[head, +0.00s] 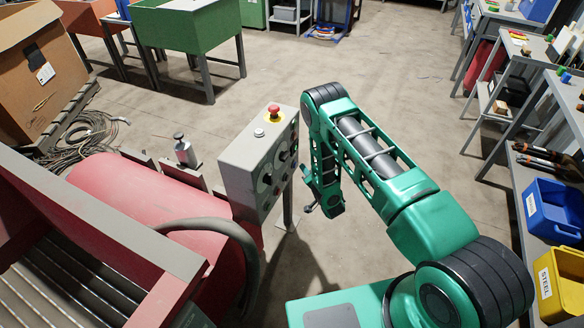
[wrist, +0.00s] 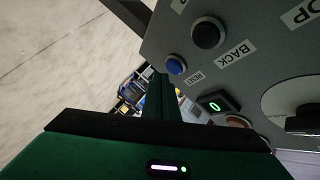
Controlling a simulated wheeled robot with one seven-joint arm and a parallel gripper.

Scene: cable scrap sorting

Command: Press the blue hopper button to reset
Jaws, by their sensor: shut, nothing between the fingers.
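The blue button (wrist: 176,65) is small and round, on the grey panel of the control box (wrist: 245,65) in the wrist view. A small label beside it seems to read RESET. My gripper (wrist: 162,78) is shut and empty, its dark green fingers ending just below and left of the button in the picture. I cannot tell whether they touch it. In the head view the control box (head: 236,160) stands left of my gripper (head: 309,209). The blue button cannot be made out there.
A red mushroom button (head: 273,111) tops the box. A red drum (head: 150,200) and grey hose (head: 235,235) lie left. Blue (head: 553,212) and yellow (head: 560,285) bins stand right.

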